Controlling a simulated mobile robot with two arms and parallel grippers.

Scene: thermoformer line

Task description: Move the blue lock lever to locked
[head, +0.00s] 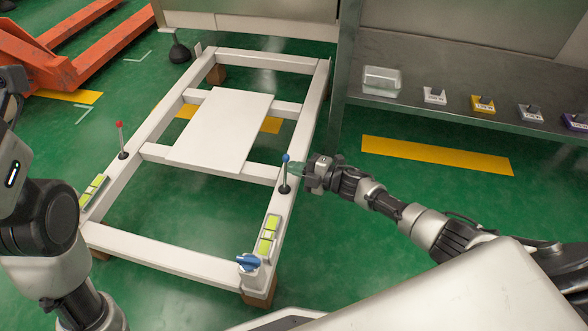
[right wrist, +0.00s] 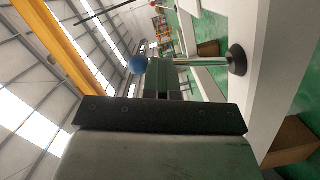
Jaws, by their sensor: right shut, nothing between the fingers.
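The blue lock lever is a thin metal rod with a blue ball (head: 285,158) on top and a dark round foot (head: 285,188). It stands nearly upright on the right rail of the white frame (head: 297,135). In the right wrist view its blue ball (right wrist: 138,64) and rod lie just beyond my fingertips. My right gripper (head: 296,170) is shut and empty, close beside the lever on its right. I cannot tell whether it touches the rod. My left arm shows at the left edge, but its gripper is not in view.
A red-balled lever (head: 119,126) stands on the left rail. A blue knob (head: 248,262) and a yellow-green level (head: 268,236) sit on the near right rail. A white plate (head: 222,130) lies across the frame. A steel shelf (head: 420,66) with small labelled items stands at the back right.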

